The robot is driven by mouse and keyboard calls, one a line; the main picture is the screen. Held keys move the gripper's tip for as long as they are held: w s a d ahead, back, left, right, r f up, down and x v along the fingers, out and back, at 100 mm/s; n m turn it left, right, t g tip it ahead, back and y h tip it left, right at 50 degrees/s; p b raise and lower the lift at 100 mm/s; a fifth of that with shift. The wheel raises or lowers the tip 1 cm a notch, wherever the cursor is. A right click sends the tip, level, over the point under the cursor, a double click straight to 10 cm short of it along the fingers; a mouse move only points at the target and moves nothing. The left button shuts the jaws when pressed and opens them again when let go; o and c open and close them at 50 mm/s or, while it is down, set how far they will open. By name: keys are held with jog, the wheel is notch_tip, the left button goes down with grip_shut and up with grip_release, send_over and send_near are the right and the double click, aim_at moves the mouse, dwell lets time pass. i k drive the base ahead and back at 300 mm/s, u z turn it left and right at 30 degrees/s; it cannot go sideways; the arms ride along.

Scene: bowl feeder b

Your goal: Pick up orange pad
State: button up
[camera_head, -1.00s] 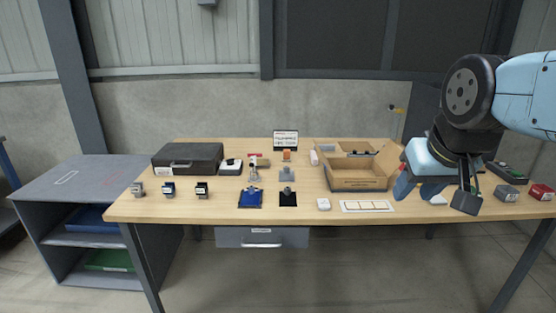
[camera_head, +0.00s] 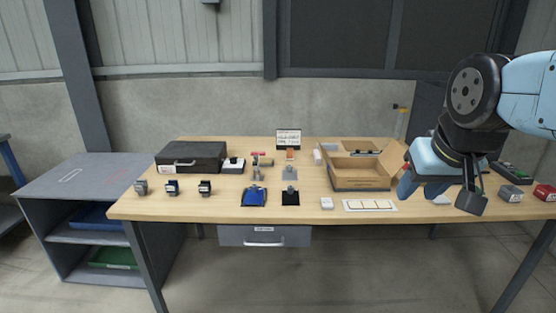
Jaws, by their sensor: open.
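A small orange pad (camera_head: 290,155) stands at the back middle of the wooden table, just in front of a small white sign (camera_head: 288,138). It is small in the picture, so its exact shape is hard to tell. My gripper (camera_head: 437,195) is at the right, over the right part of the table in this view, well apart from the orange pad. It is open, and I see nothing held in it. My arm hides part of the table's right side.
A cardboard box (camera_head: 362,184) with open flaps stands right of the pad. A grey pad (camera_head: 289,174), a black pad (camera_head: 290,198) and a blue pad (camera_head: 254,197) lie nearer the front. A black case (camera_head: 190,155) is at the back left. Bare wood shows at the front left.

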aim_at(290, 156)
jog(key=k, duration=0.65)
jog(key=u, duration=0.4)
jog(key=i, duration=0.9)
jog(key=u, duration=0.3)
jog(key=i, duration=1.45)
jog(key=z, duration=0.65)
jog(key=k, duration=0.85)
jog(key=z, duration=0.2)
jog(key=i, duration=0.2)
jog(key=u, duration=0.1)
